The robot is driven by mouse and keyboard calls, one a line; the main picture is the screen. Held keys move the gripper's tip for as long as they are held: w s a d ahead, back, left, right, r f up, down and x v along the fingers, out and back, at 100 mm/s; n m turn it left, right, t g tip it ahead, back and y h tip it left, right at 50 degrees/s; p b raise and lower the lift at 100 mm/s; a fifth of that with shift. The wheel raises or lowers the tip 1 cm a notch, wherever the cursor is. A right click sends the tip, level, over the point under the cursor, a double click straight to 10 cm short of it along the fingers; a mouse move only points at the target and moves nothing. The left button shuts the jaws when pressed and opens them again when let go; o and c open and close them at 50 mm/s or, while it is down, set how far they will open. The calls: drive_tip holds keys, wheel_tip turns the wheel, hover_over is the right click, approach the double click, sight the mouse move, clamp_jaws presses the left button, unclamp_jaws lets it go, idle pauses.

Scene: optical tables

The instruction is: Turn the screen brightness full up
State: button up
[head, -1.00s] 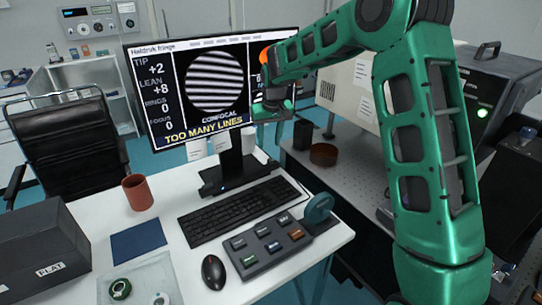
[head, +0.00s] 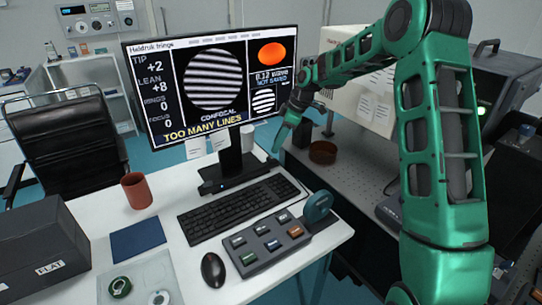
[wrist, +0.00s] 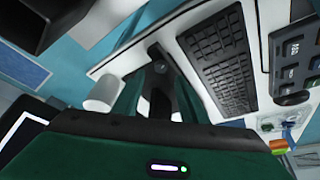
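The monitor (head: 215,85) stands at the back of the white desk, lit, with striped fringes, an orange disc and the words "TOO MANY LINES". Its dark stand base (head: 232,180) sits behind the keyboard. My gripper (head: 277,150) points down, just right of the stand and in front of the screen's lower right corner. In the wrist view my gripper (wrist: 160,85) shows its two fingers apart, with a gap and nothing held between them. The dark stand is partly hidden behind the fingers there. I cannot make out a marked brightness control.
The keyboard (head: 238,208), a button box (head: 268,245) with a blue-grey wheel (head: 318,207), and a mouse (head: 213,270) lie on the desk. A red-brown mug (head: 137,190) stands left. A perforated optical table (head: 345,165) lies right.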

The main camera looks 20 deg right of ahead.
sight(270, 157)
drive_tip(key=x, duration=0.6)
drive_tip(key=shift+a+f, duration=0.1)
drive_tip(key=shift+f, duration=0.1)
clamp_jaws()
